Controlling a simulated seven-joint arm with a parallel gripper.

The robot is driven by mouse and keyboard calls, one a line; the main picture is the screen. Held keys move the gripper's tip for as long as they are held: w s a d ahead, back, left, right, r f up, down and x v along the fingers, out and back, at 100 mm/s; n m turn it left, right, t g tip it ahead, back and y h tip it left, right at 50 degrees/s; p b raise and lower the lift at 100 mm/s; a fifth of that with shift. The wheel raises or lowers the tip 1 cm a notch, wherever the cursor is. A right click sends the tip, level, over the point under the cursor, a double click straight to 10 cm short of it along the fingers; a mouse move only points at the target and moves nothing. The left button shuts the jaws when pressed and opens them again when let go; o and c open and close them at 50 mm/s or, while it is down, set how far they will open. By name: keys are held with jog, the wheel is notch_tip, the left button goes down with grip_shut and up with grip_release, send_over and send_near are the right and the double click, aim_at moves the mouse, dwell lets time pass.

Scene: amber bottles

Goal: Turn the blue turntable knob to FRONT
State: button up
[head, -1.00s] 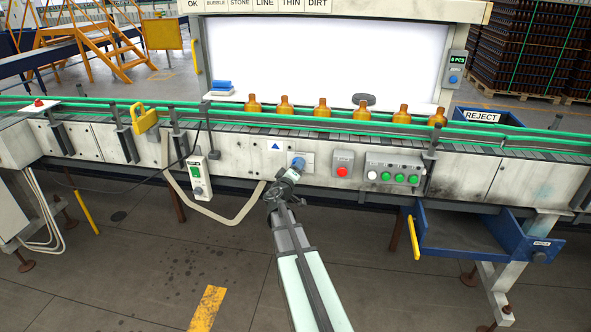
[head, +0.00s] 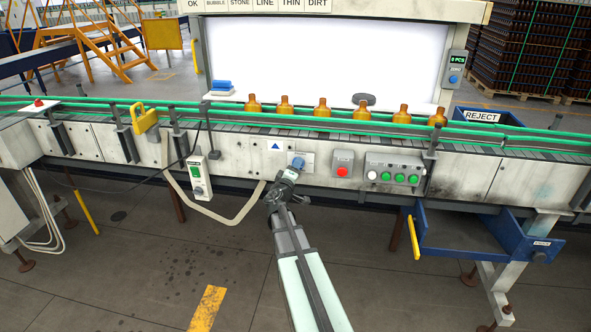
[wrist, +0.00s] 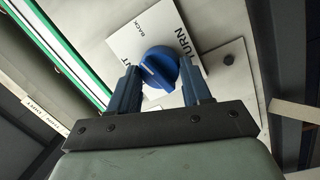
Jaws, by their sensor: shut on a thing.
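The blue turntable knob (wrist: 159,67) sits on a white label plate (wrist: 125,42) on the conveyor's side panel. In the wrist view the letters "TURN" and "BACK" show on the plate, and part of another word is covered at the left finger. My gripper (wrist: 161,78) has one blue finger on each side of the knob and is shut on it. A pale line marks the knob's face. In the head view the knob (head: 297,163) shows just beyond my gripper (head: 290,174). Which label the knob points to cannot be read clearly.
A red button box (head: 342,163) and a grey box with several buttons (head: 394,175) are right of the knob. A green-and-white switch box (head: 198,178) hangs at the left. Several amber bottles (head: 321,108) stand on the conveyor above, behind green rails.

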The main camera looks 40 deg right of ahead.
jog(key=shift+s+d+f+n+t+y, duration=0.1)
jog(key=shift+n+t, duration=0.4)
jog(key=shift+n, duration=2.3)
jog(key=shift+n+t+y, duration=0.1)
jog(key=shift+n+t, duration=0.4)
jog(key=shift+n, duration=2.3)
jog(key=shift+s+d+f+n+t+y, duration=0.1)
jog(key=shift+n+t, duration=0.4)
jog(key=shift+n, duration=2.3)
jog(key=o, duration=1.1)
jog(key=shift+c, duration=0.2)
jog(key=shift+a, duration=0.1)
jog(key=v, duration=1.3)
jog(key=shift+s+a, duration=0.25)
